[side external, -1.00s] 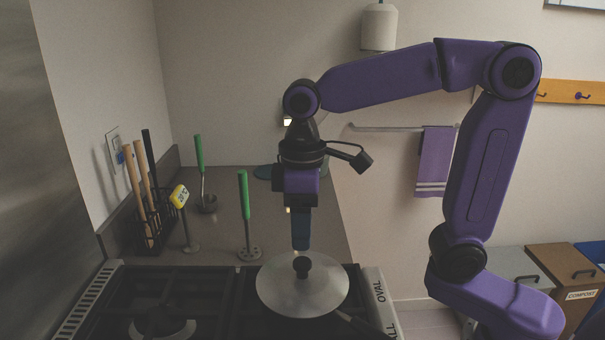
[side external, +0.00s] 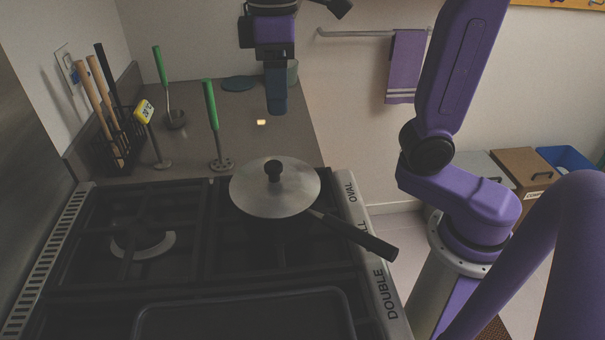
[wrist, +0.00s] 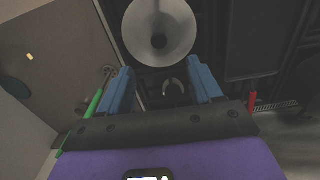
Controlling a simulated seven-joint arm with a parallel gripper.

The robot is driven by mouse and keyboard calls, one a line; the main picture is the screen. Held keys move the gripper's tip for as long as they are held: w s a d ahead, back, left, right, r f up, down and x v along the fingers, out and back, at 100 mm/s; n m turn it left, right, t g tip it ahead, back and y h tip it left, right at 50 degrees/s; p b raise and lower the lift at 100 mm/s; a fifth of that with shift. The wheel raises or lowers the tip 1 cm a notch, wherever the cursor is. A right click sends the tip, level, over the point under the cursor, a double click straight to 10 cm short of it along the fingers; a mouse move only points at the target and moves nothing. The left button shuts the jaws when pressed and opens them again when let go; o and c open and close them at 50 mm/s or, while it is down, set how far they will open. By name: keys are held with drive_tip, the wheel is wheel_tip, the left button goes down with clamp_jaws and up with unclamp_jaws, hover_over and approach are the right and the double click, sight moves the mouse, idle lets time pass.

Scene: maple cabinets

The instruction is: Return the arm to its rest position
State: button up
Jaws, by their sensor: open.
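The lid also shows at the top of the wrist view (wrist: 178,30). The upper part of my arm is cut off by the top of the side view.
The stove (side external: 190,235) has black grates and a dark tray (side external: 250,318) in front. Green-handled utensils (side external: 211,105), a yellow-topped brush (side external: 145,112) and a black utensil rack (side external: 122,140) stand on the counter. A purple towel (side external: 405,65) hangs on the wall rail.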

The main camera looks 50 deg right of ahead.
drive_tip(key=s+d+f+n, duration=0.2)
drive_tip(key=s+d+f, duration=0.2)
drive_tip(key=s+f, duration=0.4)
drive_tip(key=s+d+f+n, duration=0.2)
drive_tip(key=s+d+f, duration=0.3)
drive_tip(key=s+f, duration=0.3)
drive_tip(key=shift+s+d, duration=0.25)
drive_tip(key=shift+s, duration=0.05)
idle(0.8)
